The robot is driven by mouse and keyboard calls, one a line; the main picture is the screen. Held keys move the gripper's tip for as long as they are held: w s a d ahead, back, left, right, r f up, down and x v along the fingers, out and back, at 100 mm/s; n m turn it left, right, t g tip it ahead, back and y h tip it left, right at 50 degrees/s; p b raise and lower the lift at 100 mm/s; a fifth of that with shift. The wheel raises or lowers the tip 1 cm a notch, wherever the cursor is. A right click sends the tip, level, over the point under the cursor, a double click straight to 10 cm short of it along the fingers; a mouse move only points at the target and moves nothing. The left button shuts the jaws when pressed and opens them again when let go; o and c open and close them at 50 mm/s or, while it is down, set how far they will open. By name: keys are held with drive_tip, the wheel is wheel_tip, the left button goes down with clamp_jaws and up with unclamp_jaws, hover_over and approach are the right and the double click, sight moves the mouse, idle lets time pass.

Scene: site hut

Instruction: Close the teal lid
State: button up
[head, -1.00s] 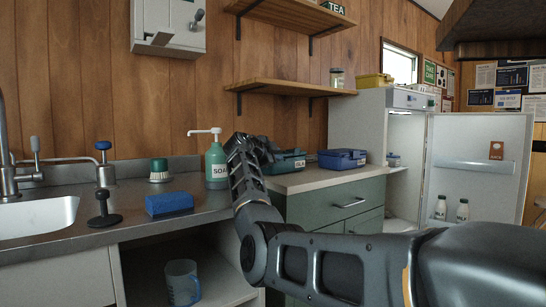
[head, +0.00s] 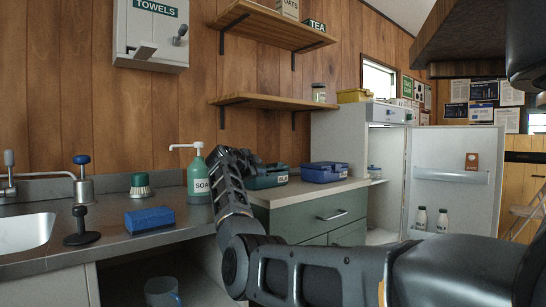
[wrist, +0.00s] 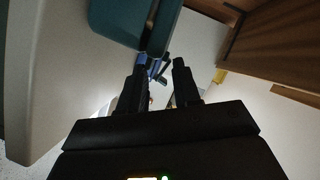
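A teal box (head: 268,181) with a white label sits on the counter over the green drawers, just right of the soap bottle. My arm covers its left part in the head view, and I cannot tell clearly how its lid stands. In the wrist view a teal panel (wrist: 128,18) of it fills the upper left, close ahead of the fingers. My gripper (wrist: 160,70) has its two fingers apart with nothing visibly held between them. In the head view my gripper (head: 240,157) is beside the box's left side, mostly hidden by my own wrist.
A blue box (head: 324,173) stands right of the teal one. A green soap bottle (head: 199,180) stands close left of my wrist. A wooden shelf (head: 265,102) hangs above. The white fridge door (head: 455,180) is open at right.

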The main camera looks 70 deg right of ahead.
drive_tip(key=s+d+r+p, duration=0.3)
drive_tip(key=s+r, duration=0.7)
drive_tip(key=s, duration=0.1)
drive_tip(key=shift+d, duration=0.35)
drive_tip(key=shift+s, duration=0.1)
